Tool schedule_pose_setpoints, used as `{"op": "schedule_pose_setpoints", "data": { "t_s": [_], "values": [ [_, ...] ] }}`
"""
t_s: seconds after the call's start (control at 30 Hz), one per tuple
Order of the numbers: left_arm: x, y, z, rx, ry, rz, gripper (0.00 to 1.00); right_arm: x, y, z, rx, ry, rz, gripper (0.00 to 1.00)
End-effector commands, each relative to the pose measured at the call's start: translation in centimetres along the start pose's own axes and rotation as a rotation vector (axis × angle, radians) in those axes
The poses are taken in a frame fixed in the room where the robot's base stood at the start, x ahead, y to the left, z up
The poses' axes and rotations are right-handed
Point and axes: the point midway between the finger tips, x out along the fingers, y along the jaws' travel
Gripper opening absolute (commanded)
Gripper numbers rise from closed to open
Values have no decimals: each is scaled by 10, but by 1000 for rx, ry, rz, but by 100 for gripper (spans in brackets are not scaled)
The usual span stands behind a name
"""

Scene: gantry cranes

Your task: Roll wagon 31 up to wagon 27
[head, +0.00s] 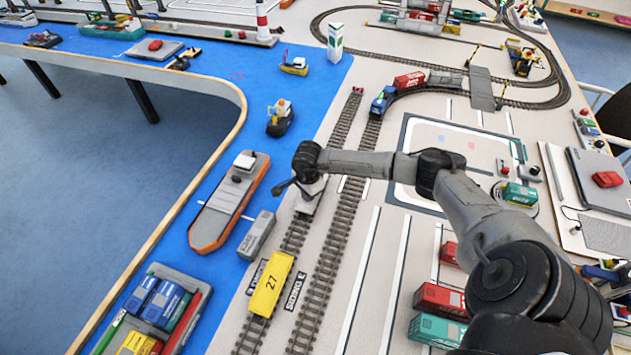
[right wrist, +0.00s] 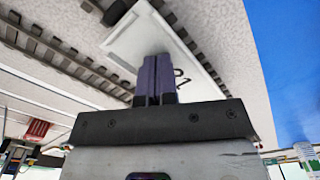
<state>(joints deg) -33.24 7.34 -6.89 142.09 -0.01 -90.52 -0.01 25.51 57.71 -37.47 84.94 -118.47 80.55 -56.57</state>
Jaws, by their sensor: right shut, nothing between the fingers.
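The yellow wagon 27 (head: 270,286) stands on the left track, between the "TOMBO"-like and "SIDING" labels. A pale wagon (head: 311,197) stands farther up the same track, with a gap of bare rail between them. In the right wrist view the pale wagon (right wrist: 135,42) shows a partly hidden dark number that I cannot read in full. My right gripper (head: 289,187) is at this wagon. Its purple fingers (right wrist: 157,62) are shut with nothing between them, in front of the wagon's side. I cannot tell whether they touch it. My left gripper is out of view.
A second track (head: 335,235) runs parallel on the right. A grey block (head: 257,236) and an orange-hulled ship (head: 229,203) lie to the left. A blue locomotive (head: 383,100) stands on the right track. Containers (head: 437,330) sit at lower right.

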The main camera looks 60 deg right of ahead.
Motion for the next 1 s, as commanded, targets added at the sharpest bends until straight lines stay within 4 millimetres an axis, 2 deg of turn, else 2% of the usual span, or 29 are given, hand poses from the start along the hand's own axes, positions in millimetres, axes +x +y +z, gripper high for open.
{"op": "schedule_pose_setpoints", "data": {
  "t_s": [1.0],
  "values": [
    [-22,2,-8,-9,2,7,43,-1,30,51,-1,-1,1,0]
  ]
}}
